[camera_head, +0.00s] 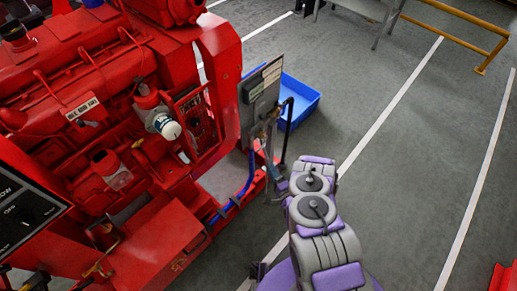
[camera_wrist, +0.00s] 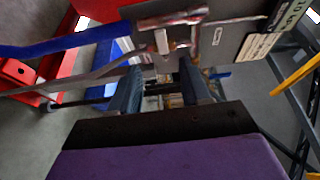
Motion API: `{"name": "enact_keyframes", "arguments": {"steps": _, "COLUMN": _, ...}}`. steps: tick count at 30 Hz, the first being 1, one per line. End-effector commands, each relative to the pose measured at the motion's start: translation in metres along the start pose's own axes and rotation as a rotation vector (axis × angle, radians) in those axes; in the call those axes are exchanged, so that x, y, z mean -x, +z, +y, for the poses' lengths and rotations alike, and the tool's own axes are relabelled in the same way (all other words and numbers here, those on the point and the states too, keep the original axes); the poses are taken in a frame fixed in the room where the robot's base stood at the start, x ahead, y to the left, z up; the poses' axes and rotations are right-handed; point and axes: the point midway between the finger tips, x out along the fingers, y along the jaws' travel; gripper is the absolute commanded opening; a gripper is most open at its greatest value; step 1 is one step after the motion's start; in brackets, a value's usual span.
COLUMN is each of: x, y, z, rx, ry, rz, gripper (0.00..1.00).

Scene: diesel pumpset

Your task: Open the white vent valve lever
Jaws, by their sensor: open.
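A small white lever (camera_wrist: 162,42) shows in the wrist view on the copper-coloured valve pipework (camera_wrist: 175,19) at the grey panel (camera_wrist: 235,40). My gripper (camera_wrist: 162,85) is open, with its two dark fingers apart and nothing clearly held between them. The white lever appears just beyond the fingertips, roughly in line with the gap; I see no contact. In the head view the valve pipework (camera_head: 262,130) is at the front of the upright grey panel (camera_head: 262,88). My gripper (camera_head: 275,182) is below it, small and partly hidden by my arm. The white lever is too small to make out there.
The red diesel pumpset (camera_head: 100,75) fills the left. A blue hose (camera_head: 243,185) runs beside the pipework and crosses the wrist view at left (camera_wrist: 60,45). A blue bin (camera_head: 300,102) stands behind the panel. The floor (camera_head: 400,150) at right is clear up to a yellow rail (camera_head: 460,12).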

Motion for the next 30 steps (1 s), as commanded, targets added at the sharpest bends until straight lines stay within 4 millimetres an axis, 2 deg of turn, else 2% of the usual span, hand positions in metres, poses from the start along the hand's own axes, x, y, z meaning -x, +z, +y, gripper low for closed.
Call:
{"name": "enact_keyframes", "arguments": {"steps": 3, "x": -0.027, "y": 0.0, "z": 0.0, "rx": 0.004, "ry": -0.011, "rz": -0.002, "gripper": 0.47}}
{"name": "enact_keyframes", "arguments": {"steps": 15, "x": -0.107, "y": 0.005, "z": 0.002, "rx": 0.012, "ry": -0.005, "rz": -0.002, "gripper": 0.47}}
{"name": "enact_keyframes", "arguments": {"steps": 21, "x": -0.128, "y": 0.001, "z": 0.002, "rx": 0.004, "ry": -0.002, "rz": 0.0, "gripper": 0.47}}
{"name": "enact_keyframes", "arguments": {"steps": 30, "x": -0.139, "y": 0.002, "z": 0.001, "rx": 0.006, "ry": 0.001, "rz": 0.001, "gripper": 0.47}}
